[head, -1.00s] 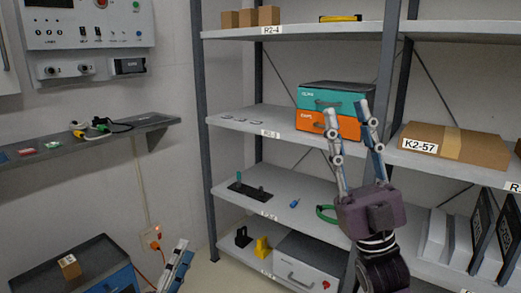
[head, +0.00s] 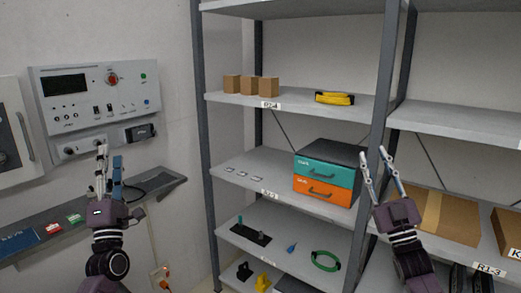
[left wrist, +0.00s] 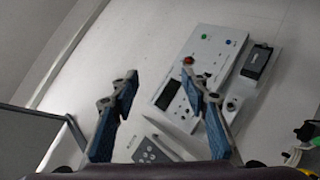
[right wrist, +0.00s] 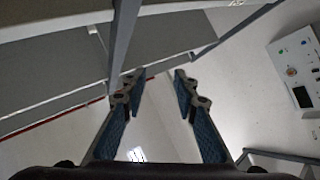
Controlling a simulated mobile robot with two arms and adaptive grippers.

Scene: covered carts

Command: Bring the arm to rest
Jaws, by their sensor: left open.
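My left gripper (head: 110,164) points up in front of the left wall, below the grey control panel. In the left wrist view its blue-padded fingers (left wrist: 163,92) stand wide apart with nothing between them. My right gripper (head: 373,156) points up in front of the shelf post, just right of the teal and orange drawer boxes. In the right wrist view its fingers (right wrist: 160,78) are apart and empty. Whether either gripper touches anything behind it is not clear in the head view.
The control panel (head: 97,98) hangs above a narrow wall shelf (head: 160,186). Metal shelving fills the right side, with a teal drawer box (head: 322,172), an orange one (head: 321,189), small cartons (head: 249,85), a yellow item (head: 334,98) and a green ring (head: 325,261).

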